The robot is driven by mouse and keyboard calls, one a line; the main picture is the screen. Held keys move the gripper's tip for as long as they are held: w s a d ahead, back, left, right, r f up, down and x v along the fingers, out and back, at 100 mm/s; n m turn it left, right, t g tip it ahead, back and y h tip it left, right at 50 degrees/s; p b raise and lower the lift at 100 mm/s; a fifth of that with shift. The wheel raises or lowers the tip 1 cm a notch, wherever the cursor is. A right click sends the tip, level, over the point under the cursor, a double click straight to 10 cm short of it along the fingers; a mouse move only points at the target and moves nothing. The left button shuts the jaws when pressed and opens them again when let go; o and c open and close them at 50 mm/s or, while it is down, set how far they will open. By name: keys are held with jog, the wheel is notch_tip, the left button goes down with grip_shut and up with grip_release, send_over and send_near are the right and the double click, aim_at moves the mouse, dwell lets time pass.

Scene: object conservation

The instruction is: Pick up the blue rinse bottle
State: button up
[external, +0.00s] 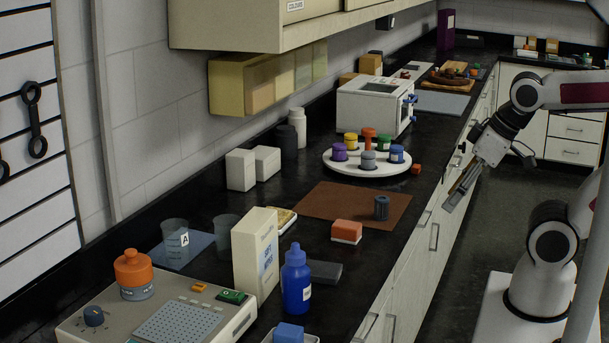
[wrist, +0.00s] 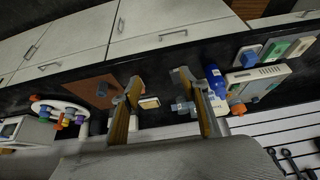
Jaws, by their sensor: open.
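The blue rinse bottle (external: 296,284) stands upright on the black counter near its front edge, with a narrow blue cap and a small white label. My gripper (external: 456,198) is up and to the right of it, out past the counter's edge, well apart from it. The jaws are open with nothing between them. In the wrist view, the blue bottle (wrist: 215,82) shows just right of the right finger of my gripper (wrist: 159,80), and that finger partly covers the objects beside it.
A tall cream box (external: 255,254) stands close behind the bottle's left side. A dark grey block (external: 325,272) lies at its right and a blue block (external: 288,333) in front. A hotplate device (external: 165,320) with an orange-topped container (external: 133,274) is left. A red-and-white block (external: 346,232) sits farther back.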

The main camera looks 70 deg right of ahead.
jog(key=shift+o, duration=0.6)
jog(key=shift+w, duration=0.1)
jog(key=w+d+f+n+t+h, duration=0.1)
jog(key=w+d+n+t, duration=0.1)
jog(key=w, duration=0.8)
jog(key=w+d+f+n+t, duration=0.1)
jog(key=w+d+n+t, duration=0.15)
jog(key=w, duration=0.85)
jog(key=w+a+f+n+t+y, duration=0.25)
jog(key=w+a+f, duration=0.2)
jog(key=w, duration=0.35)
jog(key=a+f+n+y, duration=0.1)
jog(key=a+y, duration=0.1)
jog(key=a, duration=0.1)
jog(key=a+f+n+g+y, duration=0.1)
jog(key=a+f+y, duration=0.1)
jog(key=a+y, duration=0.1)
jog(key=a+f+n+y, duration=0.1)
jog(key=a+f+y, duration=0.1)
jog(key=shift+s+a+f+g+y, duration=0.1)
jog(key=shift+s+a+g+y, duration=0.1)
jog(key=shift+a+g+y, duration=0.15)
jog(key=s+a+y, duration=0.4)
jog(key=y, duration=0.1)
jog(key=shift+s+f+n, duration=0.15)
jog(key=shift+s+n, duration=0.15)
jog(key=shift+n, duration=0.1)
